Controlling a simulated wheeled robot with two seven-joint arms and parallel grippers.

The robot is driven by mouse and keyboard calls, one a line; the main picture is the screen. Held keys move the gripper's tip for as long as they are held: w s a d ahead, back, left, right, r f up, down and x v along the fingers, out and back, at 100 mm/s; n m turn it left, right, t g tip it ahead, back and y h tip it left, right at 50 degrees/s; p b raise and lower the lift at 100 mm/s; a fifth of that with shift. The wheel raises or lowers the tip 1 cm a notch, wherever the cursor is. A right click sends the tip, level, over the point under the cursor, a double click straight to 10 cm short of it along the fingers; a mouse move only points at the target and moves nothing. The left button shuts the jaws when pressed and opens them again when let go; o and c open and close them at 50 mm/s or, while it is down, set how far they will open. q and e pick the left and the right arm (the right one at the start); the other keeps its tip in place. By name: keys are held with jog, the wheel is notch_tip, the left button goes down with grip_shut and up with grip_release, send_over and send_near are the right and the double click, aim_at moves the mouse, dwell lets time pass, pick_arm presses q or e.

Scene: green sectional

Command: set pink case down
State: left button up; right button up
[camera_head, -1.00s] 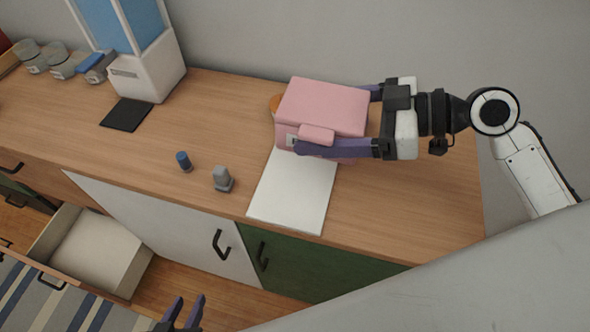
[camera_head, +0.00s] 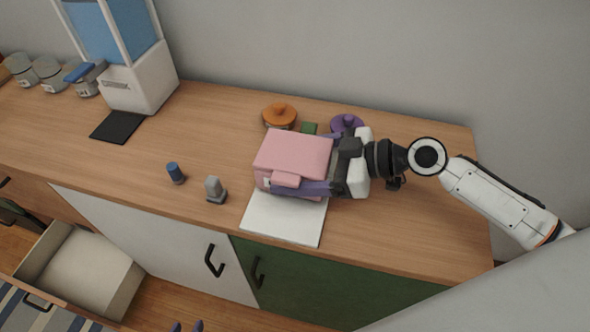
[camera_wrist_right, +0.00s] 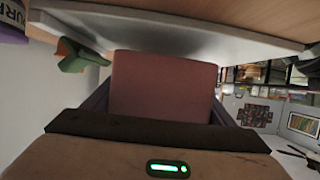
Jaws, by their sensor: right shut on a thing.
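The pink case (camera_head: 293,153) is over the back part of the white sheet or board (camera_head: 283,222) on the wooden counter. My right gripper (camera_head: 296,188) is shut on the pink case, with its fingers along the case's sides. In the right wrist view the case (camera_wrist_right: 163,88) sits between the fingers, close to the white board (camera_wrist_right: 180,38). I cannot tell whether the case touches the board. Only the fingertips of my left gripper (camera_head: 188,327) show at the bottom edge, apart from each other and empty.
Behind the case are an orange-lidded jar (camera_head: 279,115), a green item (camera_head: 309,128) and a purple-lidded jar (camera_head: 347,124). A blue cylinder (camera_head: 175,172) and a grey item (camera_head: 214,189) stand to the left. An open drawer (camera_head: 80,265) is lower left. The counter's right end is clear.

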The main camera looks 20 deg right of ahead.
jog(key=shift+f, duration=0.9)
jog(key=shift+f+b, duration=0.2)
jog(key=shift+b, duration=0.1)
jog(key=o, duration=1.2)
